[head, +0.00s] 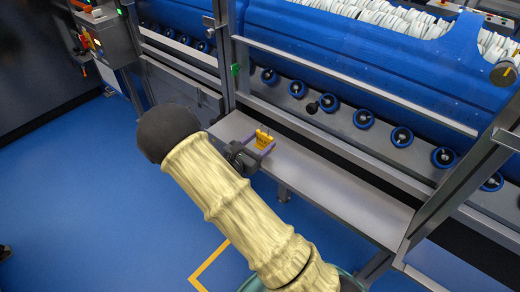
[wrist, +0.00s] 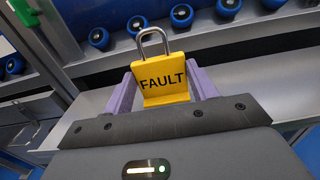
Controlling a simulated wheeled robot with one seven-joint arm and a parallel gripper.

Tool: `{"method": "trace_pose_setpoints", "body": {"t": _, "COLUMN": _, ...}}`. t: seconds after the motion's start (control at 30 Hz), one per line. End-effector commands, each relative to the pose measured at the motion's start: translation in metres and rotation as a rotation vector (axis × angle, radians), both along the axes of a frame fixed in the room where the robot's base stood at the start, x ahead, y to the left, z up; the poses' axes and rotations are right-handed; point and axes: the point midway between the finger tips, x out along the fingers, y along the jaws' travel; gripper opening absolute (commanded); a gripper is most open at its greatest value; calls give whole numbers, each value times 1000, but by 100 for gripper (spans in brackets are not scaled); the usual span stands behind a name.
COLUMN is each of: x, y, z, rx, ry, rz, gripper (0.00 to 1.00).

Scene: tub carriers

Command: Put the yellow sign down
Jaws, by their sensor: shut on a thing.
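The yellow sign (wrist: 162,80) is a small plate with the word FAULT and a metal loop on top. It stands upright between the purple fingers of my gripper (wrist: 160,88), which is shut on it. In the head view the sign (head: 263,140) shows small at the end of my gripper (head: 262,145), over the grey shelf (head: 340,185). I cannot tell whether the sign's lower edge touches the shelf, as my gripper body hides it in the wrist view.
A blue tub carrier (head: 330,60) with white contents stands behind the shelf, above a row of blue rollers (head: 363,119). A metal post (head: 228,60) rises left of the sign. The shelf is bare to the right. Blue floor (head: 90,190) lies in front.

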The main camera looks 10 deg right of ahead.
Motion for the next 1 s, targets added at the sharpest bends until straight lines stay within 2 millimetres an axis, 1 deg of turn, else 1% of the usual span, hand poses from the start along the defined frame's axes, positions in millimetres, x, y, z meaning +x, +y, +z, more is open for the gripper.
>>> {"method": "trace_pose_setpoints", "body": {"t": 0.03, "x": 0, "y": 0, "z": -11, "rx": -2, "ry": 3, "rz": 0, "gripper": 35}}
{"method": "trace_pose_setpoints", "body": {"t": 0.1, "x": 0, "y": 0, "z": -21, "rx": -2, "ry": 3, "rz": 0, "gripper": 35}}
{"method": "trace_pose_setpoints", "body": {"t": 0.2, "x": 0, "y": 0, "z": -29, "rx": -1, "ry": 2, "rz": -1, "gripper": 35}}
{"method": "trace_pose_setpoints", "body": {"t": 0.47, "x": 0, "y": 0, "z": -28, "rx": -1, "ry": 1, "rz": 0, "gripper": 35}}
{"method": "trace_pose_setpoints", "body": {"t": 0.63, "x": 0, "y": 0, "z": -33, "rx": -1, "ry": 2, "rz": 0, "gripper": 35}}
{"method": "trace_pose_setpoints", "body": {"t": 0.67, "x": 0, "y": 0, "z": -32, "rx": -1, "ry": 1, "rz": 0, "gripper": 61}}
{"method": "trace_pose_setpoints", "body": {"t": 0.7, "x": 0, "y": 0, "z": -32, "rx": -1, "ry": 1, "rz": 0, "gripper": 69}}
{"method": "trace_pose_setpoints", "body": {"t": 0.77, "x": 0, "y": 0, "z": -32, "rx": -1, "ry": 1, "rz": 0, "gripper": 79}}
{"method": "trace_pose_setpoints", "body": {"t": 1.0, "x": 0, "y": 0, "z": -32, "rx": -1, "ry": 1, "rz": 0, "gripper": 79}}
